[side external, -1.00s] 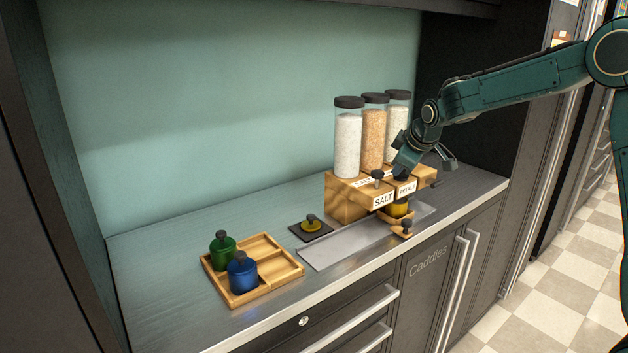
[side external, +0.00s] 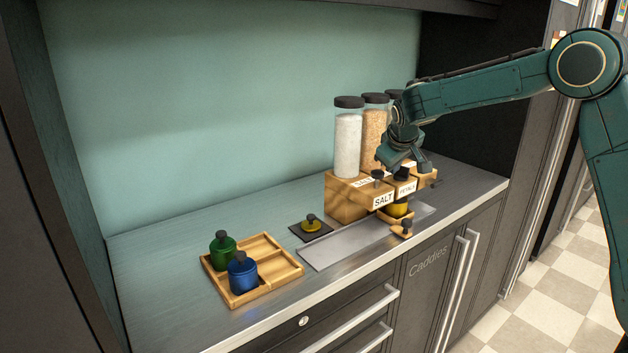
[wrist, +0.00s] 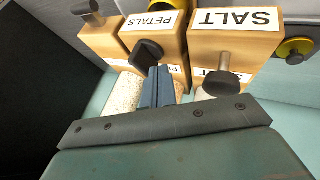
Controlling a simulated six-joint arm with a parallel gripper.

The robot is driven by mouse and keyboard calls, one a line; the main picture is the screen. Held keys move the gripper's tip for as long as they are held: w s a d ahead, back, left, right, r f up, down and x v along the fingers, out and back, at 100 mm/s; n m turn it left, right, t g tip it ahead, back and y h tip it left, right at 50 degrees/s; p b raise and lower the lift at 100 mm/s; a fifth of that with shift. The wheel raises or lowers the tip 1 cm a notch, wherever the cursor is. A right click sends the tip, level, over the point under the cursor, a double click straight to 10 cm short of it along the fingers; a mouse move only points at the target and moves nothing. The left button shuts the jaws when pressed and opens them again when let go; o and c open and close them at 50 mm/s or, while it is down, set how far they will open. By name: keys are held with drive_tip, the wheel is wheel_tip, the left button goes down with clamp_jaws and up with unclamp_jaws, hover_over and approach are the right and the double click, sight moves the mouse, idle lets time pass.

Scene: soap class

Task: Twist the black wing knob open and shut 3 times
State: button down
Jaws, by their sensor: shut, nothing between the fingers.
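A wooden dispenser block (side external: 348,198) carries clear tubes with black lids. Its fronts read SALT and PETALS. A black knob tops the PETALS unit; in the wrist view it is an angular black knob (wrist: 147,52) that looks turned at an angle. My gripper (wrist: 158,72) is shut and empty, its fingertips right beside this knob; whether they touch it I cannot tell. In the side view my gripper (side external: 396,166) is over the PETALS unit and partly hides the knob. The SALT unit has a separate round black knob (wrist: 222,84).
A yellow jar (side external: 398,209) stands under the PETALS unit. A wooden tray (side external: 282,277) holds a green jar (side external: 222,247) and a blue jar (side external: 242,271).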

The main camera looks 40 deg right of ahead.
drive_tip(key=m+g, duration=0.1)
drive_tip(key=m, duration=0.1)
drive_tip(key=w+m+g+h, duration=0.1)
drive_tip(key=shift+w+m, duration=0.1)
drive_tip(key=shift+m, duration=0.3)
drive_tip(key=shift+w+d, duration=0.2)
idle(1.0)
idle(0.4)
